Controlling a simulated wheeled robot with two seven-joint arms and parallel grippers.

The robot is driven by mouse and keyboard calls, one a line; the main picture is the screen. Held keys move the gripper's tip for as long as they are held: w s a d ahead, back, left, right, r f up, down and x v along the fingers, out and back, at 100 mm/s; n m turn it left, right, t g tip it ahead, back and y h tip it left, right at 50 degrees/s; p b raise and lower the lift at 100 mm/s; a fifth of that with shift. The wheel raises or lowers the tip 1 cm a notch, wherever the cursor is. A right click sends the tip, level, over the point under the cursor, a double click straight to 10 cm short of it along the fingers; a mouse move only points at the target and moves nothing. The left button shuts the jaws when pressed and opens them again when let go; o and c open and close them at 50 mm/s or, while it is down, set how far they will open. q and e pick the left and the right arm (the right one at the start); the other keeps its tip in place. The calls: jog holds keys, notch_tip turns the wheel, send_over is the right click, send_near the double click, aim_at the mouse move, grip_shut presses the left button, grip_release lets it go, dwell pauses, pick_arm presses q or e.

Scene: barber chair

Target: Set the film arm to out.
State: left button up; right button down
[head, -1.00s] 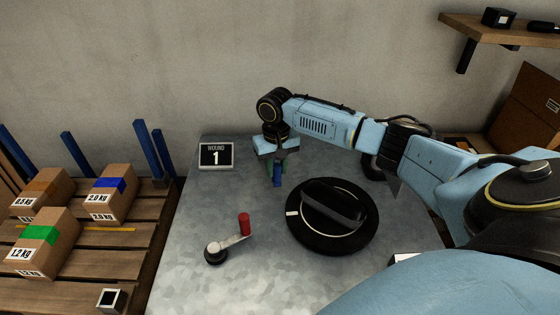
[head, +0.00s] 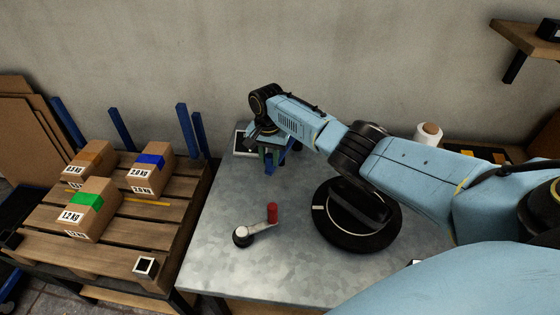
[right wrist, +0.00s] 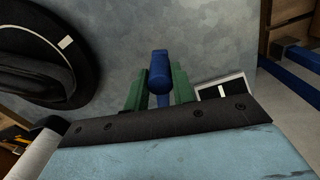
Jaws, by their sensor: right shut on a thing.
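My right gripper (head: 270,158) is over the back of the grey table, beside the small display. In the right wrist view its green fingers (right wrist: 158,92) are shut on a blue rounded handle (right wrist: 160,70). The blue handle also shows below the fingers in the head view (head: 269,168). It seems to be the film arm's grip, but the rest of the film arm is hidden or cannot be made out. A white film roll (head: 429,133) stands at the back right, partly behind my right arm. My left gripper is not in view.
A black turntable (head: 330,232) with a white mark sits right of centre on the table (head: 222,262). A crank (head: 244,235) with a red knob (head: 272,212) is at front left. The display (head: 239,143) is partly hidden. A pallet (head: 110,258) with boxes stands left.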

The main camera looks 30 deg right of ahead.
jog(key=shift+w+a+m, duration=0.3)
jog(key=shift+w, duration=0.2)
jog(key=shift+w+b, duration=0.1)
jog(key=shift+b, duration=0.25)
jog(key=shift+a, duration=0.1)
jog(key=c, duration=1.2)
grip_release()
jog(key=shift+w, duration=0.2)
jog(key=shift+o, duration=0.2)
jog(key=shift+s, duration=0.1)
notch_tip(320, 180, up, 14)
jog(key=p, duration=0.3)
jog(key=shift+f, duration=0.25)
jog(key=shift+f, duration=0.1)
